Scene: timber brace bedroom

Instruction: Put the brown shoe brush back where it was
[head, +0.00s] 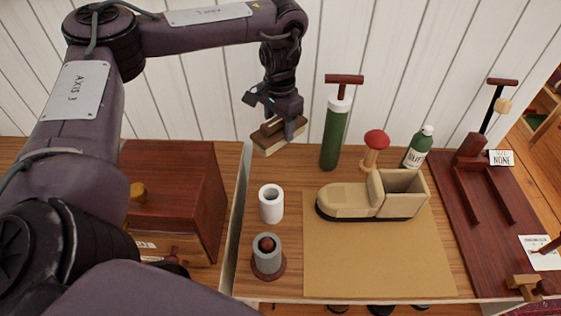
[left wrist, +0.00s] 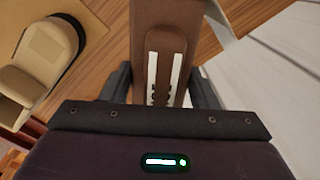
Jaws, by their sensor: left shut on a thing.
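The brown shoe brush (head: 278,135) is held in my left gripper (head: 276,117), over the back left part of the table (head: 248,182) near the white wall. Its brown back is up and its pale bristles face down. In the left wrist view the brush (left wrist: 172,45) sits between the two dark fingers of the left gripper (left wrist: 163,78), which are shut on its sides. I cannot tell whether the bristles touch the table. My right gripper is not in view.
A green pump (head: 333,135) stands right of the brush. A white cup (head: 271,204) and a grey cup (head: 267,254) stand in front. A beige shoe-shaped block (head: 375,195) sits on a tan mat (head: 375,262). A dark red box (head: 185,185) is at left.

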